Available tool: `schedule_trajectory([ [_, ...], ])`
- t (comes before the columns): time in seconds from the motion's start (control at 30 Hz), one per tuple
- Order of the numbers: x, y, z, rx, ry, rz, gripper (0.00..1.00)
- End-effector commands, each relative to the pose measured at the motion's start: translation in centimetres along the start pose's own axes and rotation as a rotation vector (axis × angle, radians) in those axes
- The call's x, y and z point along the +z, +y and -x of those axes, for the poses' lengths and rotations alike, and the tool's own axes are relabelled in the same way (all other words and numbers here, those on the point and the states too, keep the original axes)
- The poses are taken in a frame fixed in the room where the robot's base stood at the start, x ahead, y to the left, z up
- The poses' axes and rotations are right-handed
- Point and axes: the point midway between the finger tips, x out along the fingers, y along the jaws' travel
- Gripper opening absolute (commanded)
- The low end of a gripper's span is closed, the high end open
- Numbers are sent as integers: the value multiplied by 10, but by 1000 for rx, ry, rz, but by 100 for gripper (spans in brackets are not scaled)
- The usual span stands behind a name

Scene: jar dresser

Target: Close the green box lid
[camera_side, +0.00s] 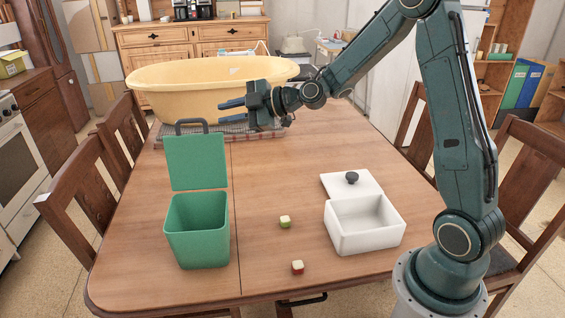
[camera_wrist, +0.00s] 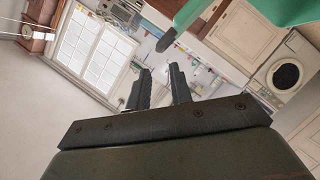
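The green box (camera_side: 198,230) stands on the left part of the table, and its inside looks empty. Its green lid (camera_side: 195,162) is open, standing upright at the back edge, with a dark handle (camera_side: 191,123) at its top. My gripper (camera_side: 232,104) is in the air behind and to the right of the lid, pointing left, with its fingers apart and nothing between them. In the wrist view, the two fingers (camera_wrist: 160,78) are apart and empty. Part of the green lid (camera_wrist: 292,10) and the handle (camera_wrist: 167,40) show at the top there.
A white box (camera_side: 362,230) with a white knobbed lid (camera_side: 352,184) behind it is at the right. A yellow tub (camera_side: 200,85) stands at the back. Chairs surround the table.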

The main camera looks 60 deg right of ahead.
Motion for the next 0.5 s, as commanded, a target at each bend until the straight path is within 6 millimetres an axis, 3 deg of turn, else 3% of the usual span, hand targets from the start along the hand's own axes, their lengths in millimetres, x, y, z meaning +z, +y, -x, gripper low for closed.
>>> schedule_trajectory([
  [0.5,0,-1,-79,-3,2,0,22],
])
